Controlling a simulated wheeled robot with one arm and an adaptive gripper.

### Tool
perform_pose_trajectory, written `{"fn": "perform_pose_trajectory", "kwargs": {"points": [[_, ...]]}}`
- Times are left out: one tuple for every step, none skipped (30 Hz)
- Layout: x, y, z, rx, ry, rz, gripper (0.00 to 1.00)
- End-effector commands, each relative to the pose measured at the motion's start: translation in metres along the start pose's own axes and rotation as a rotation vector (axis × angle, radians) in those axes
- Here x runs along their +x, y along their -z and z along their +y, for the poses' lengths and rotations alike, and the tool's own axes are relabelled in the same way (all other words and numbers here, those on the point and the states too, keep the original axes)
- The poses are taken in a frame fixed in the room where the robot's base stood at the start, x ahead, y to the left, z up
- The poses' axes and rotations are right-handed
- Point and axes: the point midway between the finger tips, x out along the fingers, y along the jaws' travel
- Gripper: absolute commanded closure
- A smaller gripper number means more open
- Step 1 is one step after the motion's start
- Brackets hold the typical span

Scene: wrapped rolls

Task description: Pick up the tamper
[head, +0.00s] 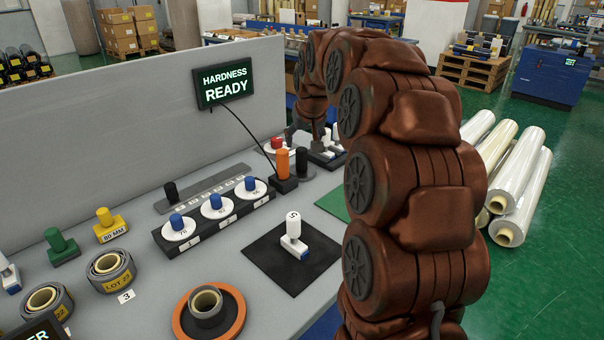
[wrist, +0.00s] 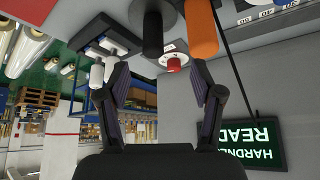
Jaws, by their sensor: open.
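My gripper (wrist: 162,92) is open and empty in the wrist view, its two dark fingers spread apart. An orange cylinder (head: 282,162) stands upright in a dark block, and a black cylinder (head: 301,161) with a grey round base stands just to its right. The black one looks like the tamper, but I cannot be sure. In the upside-down wrist view the black cylinder (wrist: 153,28) and orange cylinder (wrist: 201,30) lie beyond the fingertips, apart from them. My arm hides part of the bench in the head view.
A red-knobbed piece (head: 276,143) and white-bodied tools (head: 331,143) stand close behind the cylinders. The hardness screen (head: 224,83) hangs on the grey partition (head: 130,110). Blue-knobbed discs (head: 215,206), a black mat (head: 268,262) with a white gauge, and rolls (head: 108,270) occupy the front bench.

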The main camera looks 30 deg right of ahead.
Motion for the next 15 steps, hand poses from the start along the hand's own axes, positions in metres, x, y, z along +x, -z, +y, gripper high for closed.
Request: {"fn": "perform_pose_trajectory", "kwargs": {"points": [[0.005,0.004,0.006,0.007,-0.005,0.009,0.34],[0.006,0.006,0.008,0.009,-0.007,0.014,0.34],[0.007,0.009,0.01,0.011,-0.009,0.019,0.34],[0.008,0.01,0.011,0.012,-0.01,0.021,0.34],[0.009,0.011,0.011,0.013,-0.011,0.023,0.34],[0.011,0.011,0.011,0.013,-0.011,0.024,0.34],[0.014,0.012,0.011,0.013,-0.011,0.024,0.34],[0.016,0.012,0.011,0.013,-0.011,0.024,0.34],[0.021,0.012,0.011,0.013,-0.011,0.024,0.34],[0.025,0.012,0.011,0.013,-0.01,0.023,0.34],[0.029,0.011,0.011,0.013,-0.01,0.022,0.34],[0.036,0.011,0.011,0.013,-0.01,0.02,0.34],[0.041,0.011,0.011,0.013,-0.01,0.019,0.34],[0.046,0.011,0.011,0.013,-0.01,0.018,0.34],[0.053,0.011,0.011,0.013,-0.01,0.018,0.34]]}}
